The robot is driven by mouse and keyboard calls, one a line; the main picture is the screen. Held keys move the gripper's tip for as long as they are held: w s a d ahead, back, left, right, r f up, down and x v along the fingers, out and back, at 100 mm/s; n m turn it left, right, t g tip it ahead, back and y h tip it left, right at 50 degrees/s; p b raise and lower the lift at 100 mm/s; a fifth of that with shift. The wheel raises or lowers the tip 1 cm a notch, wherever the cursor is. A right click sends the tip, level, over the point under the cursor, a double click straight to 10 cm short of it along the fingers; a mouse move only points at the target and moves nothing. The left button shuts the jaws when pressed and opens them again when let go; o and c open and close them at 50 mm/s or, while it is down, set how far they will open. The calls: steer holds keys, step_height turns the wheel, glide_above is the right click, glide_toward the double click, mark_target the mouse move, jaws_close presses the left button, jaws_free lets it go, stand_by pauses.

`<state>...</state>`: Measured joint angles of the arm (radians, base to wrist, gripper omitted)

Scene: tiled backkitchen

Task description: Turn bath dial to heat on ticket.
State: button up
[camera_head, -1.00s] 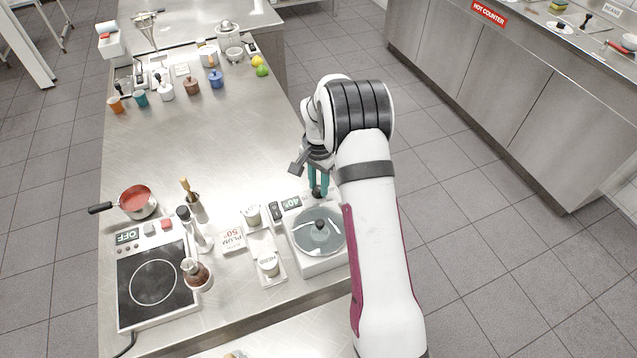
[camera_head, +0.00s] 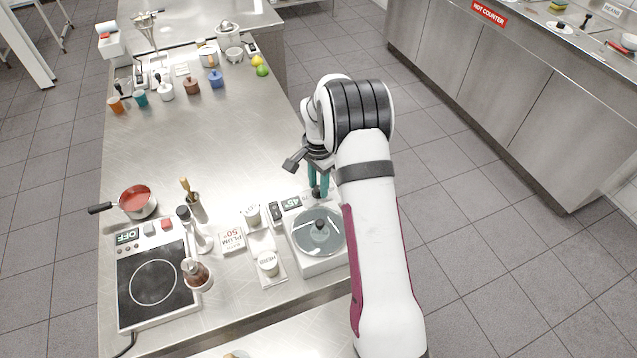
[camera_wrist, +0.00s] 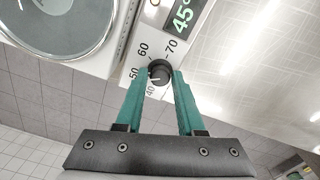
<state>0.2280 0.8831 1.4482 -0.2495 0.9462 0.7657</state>
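The bath (camera_head: 318,262) is a white box with a round glass lid at the right end of the counter. Its display (camera_head: 291,203) reads 45° and also shows in the wrist view (camera_wrist: 184,15). The black bath dial (camera_wrist: 159,73) has printed marks of 40, 50, 60 and 70 around it. My gripper (camera_wrist: 163,74) has its two teal fingers on either side of the dial, seemingly closed on it. In the head view my gripper (camera_head: 318,190) points down at the dial. The ticket (camera_head: 232,239) reads PLUM 50° and appears upside down.
A red-filled pan (camera_head: 138,202) sits behind the hob. The counter's middle (camera_head: 190,135) is clear.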

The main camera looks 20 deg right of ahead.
mark_target(318, 188)
steer(key=o, duration=0.3)
steer(key=shift+r, duration=0.1)
step_height(318, 188, up, 16)
steer(key=shift+f, duration=0.2)
